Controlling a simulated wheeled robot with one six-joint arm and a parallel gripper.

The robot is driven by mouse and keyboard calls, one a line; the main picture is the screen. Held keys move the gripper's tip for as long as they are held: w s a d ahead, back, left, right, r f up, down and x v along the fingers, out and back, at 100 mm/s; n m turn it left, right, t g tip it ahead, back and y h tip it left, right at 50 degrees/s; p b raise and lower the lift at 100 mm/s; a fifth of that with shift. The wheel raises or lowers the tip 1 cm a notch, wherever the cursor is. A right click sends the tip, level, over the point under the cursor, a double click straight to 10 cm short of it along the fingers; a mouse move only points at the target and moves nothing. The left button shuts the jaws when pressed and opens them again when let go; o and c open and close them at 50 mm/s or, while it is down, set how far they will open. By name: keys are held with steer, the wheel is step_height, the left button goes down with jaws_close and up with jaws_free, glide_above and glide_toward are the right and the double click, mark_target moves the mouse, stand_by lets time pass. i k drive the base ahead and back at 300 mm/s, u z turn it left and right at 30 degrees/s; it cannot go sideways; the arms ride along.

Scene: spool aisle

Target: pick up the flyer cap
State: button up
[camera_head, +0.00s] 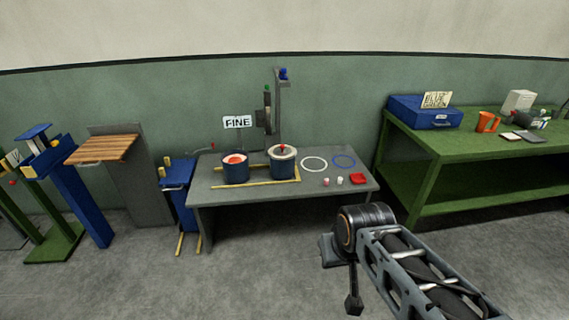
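I cannot tell for sure which thing is the flyer cap. On the grey table (232,197) stand two dark blue drums: the left drum (236,174) has a red-orange round thing (235,159) inside. The right drum (283,167) has a pale top with a small red knob (283,148). A white ring (314,164) and a blue ring (344,161) lie flat to their right. My arm reaches in from the lower right. My gripper (352,302) seems to point down in front of the table, well apart from everything on it; its fingers are not clear.
A red tray (357,179) and two small pale pieces (333,181) lie at the table's right front. A "FINE" sign (237,122) and a grey post (281,105) stand behind. A green bench (440,150) is right; a blue stand (178,185) is left. The floor in front is clear.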

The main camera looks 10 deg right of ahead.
mark_target(282, 152)
steer(key=u, duration=0.45)
steer(key=k, duration=0.2)
steer(key=z, duration=1.05)
steer(key=i, duration=3.15)
steer(key=u, duration=3.15)
